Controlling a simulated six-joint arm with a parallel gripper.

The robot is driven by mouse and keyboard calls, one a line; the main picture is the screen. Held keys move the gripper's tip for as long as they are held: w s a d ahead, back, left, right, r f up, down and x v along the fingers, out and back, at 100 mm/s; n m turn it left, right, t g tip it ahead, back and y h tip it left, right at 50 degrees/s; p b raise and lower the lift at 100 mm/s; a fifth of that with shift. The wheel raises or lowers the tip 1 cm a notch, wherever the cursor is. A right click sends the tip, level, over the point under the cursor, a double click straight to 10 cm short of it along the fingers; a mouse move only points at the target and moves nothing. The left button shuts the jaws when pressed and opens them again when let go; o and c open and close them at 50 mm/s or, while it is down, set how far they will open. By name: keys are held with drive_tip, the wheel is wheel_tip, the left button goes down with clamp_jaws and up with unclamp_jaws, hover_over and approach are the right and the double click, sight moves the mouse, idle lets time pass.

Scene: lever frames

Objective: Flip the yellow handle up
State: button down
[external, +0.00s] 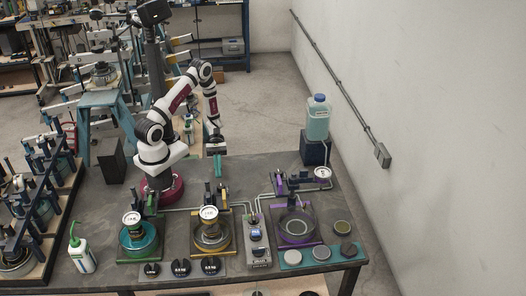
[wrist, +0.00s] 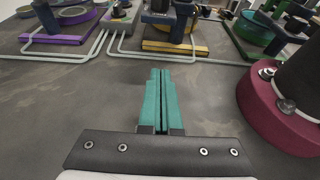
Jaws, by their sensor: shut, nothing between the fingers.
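The yellow-framed station (external: 212,250) stands in the middle of the table's front row, with a round gauge (external: 208,213) on top. Its yellow base edge also shows at the top of the wrist view (wrist: 175,48).
A green-framed station (external: 139,244) stands left of the yellow one and a purple-framed station (external: 296,226) right. Grey pipes (wrist: 105,40) run along the table behind them. A blue bottle (external: 318,118) stands at the back right. Bare tabletop (wrist: 60,100) lies around my fingers.

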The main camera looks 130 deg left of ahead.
sight(219, 185)
drive_tip(key=x, duration=0.8)
drive_tip(key=shift+w+d, duration=0.15)
drive_tip(key=shift+d, duration=0.15)
drive_tip(key=shift+w+d, duration=0.35)
drive_tip(key=shift+w, duration=0.1)
wheel_tip(219, 185, up, 2)
drive_tip(key=shift+a+r, duration=0.1)
drive_tip(key=shift+r, duration=0.1)
drive_tip(key=shift+s+r, duration=0.1)
drive_tip(key=shift+r, duration=0.45)
drive_tip(key=shift+r, duration=0.15)
wheel_tip(219, 185, up, 5)
drive_tip(key=shift+f, duration=0.1)
